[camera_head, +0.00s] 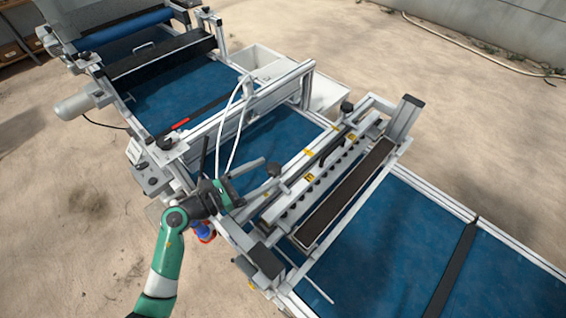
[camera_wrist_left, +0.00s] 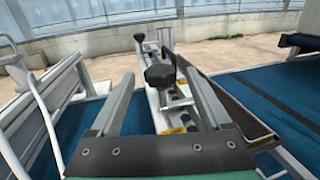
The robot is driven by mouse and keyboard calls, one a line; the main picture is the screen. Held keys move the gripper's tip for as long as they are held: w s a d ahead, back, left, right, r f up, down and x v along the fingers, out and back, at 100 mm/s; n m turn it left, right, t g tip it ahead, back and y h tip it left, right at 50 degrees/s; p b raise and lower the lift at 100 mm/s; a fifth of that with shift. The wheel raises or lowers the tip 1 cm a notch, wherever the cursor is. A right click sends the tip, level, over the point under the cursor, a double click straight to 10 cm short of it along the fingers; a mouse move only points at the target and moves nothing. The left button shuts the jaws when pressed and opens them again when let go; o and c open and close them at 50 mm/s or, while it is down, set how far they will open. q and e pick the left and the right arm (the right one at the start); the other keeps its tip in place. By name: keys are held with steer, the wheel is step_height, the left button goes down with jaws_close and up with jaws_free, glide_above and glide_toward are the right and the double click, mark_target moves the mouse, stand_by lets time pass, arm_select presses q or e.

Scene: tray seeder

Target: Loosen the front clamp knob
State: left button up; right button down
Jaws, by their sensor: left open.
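My right gripper is not in view.
A long dark trough (camera_head: 345,195) runs beside the bar over the blue conveyor belt (camera_head: 400,240). A metal frame with white hoses (camera_head: 238,115) stands left of the bar. White bins (camera_head: 330,92) are behind.

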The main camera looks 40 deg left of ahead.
arm_select(q)
steer(key=x, duration=0.6)
steer(key=shift+w, duration=0.2)
jaws_close()
